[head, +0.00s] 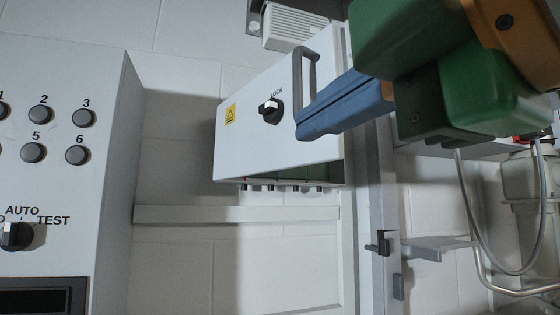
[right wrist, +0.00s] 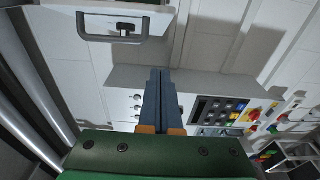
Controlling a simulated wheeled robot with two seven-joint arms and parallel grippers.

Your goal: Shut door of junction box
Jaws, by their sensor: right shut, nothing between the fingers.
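The white junction box door (head: 255,140) carries a yellow warning label, a black LOCK knob (head: 270,110) and a grey bar handle (head: 298,72). The door stands ajar. Below its bottom edge a gap widens toward the right, with part of the green interior (head: 325,171) showing. My right gripper (head: 302,130) has blue fingers, shut and empty, and overlaps the door's right part just below the handle in the head view. I cannot tell whether they touch. In the right wrist view the fingers (right wrist: 160,74) point toward the wall, with the door (right wrist: 155,18) at the upper left. My left gripper is out of view.
A control panel (head: 75,190) with numbered buttons and an AUTO/TEST switch stands at the left. A grey vertical post (head: 378,200) with a small latch runs right of the box. Hoses and pipes (head: 500,255) are at the far right.

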